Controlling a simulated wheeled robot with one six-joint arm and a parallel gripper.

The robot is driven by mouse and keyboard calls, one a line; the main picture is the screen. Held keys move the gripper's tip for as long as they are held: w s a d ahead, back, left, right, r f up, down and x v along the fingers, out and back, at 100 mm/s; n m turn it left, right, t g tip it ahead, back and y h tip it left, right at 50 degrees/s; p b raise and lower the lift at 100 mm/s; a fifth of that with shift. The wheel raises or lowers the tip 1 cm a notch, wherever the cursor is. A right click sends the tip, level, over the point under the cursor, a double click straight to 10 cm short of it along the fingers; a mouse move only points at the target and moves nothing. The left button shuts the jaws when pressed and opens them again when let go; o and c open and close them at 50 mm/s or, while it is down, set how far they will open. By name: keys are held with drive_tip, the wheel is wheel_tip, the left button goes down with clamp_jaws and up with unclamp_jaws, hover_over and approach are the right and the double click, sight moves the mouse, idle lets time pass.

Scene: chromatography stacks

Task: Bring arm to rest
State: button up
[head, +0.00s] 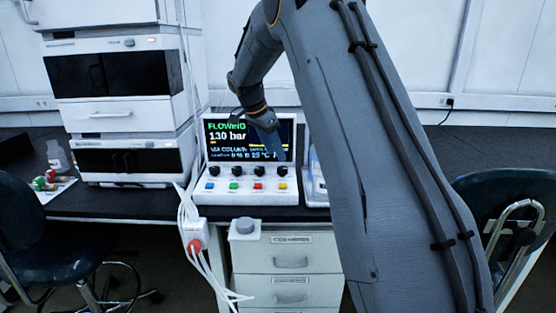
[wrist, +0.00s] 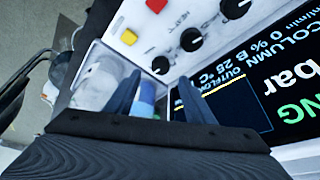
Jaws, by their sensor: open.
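My arm (head: 340,120) reaches over the bench from the right, bent down toward a white control console (head: 247,198). My gripper (head: 271,146) hangs in front of the console's dark screen (head: 225,146), which reads FLOWING and 130 bar. In the wrist view my gripper (wrist: 160,92) shows two dark fingers spread apart with nothing held between them. The console's knobs and its red (wrist: 156,5) and yellow (wrist: 128,37) buttons lie beyond the fingers. I cannot tell the exact gap between the fingers and the console.
A tall white instrument stack (head: 112,113) stands left of the console. A clear container (head: 315,187) sits to its right, partly hidden by my arm. White drawers (head: 290,258) are below the bench. Chairs stand left (head: 45,225) and right (head: 520,190).

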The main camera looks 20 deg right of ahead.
drive_tip(key=shift+a+r, duration=0.15)
drive_tip(key=shift+r, duration=0.3)
drive_tip(key=shift+s, duration=0.1)
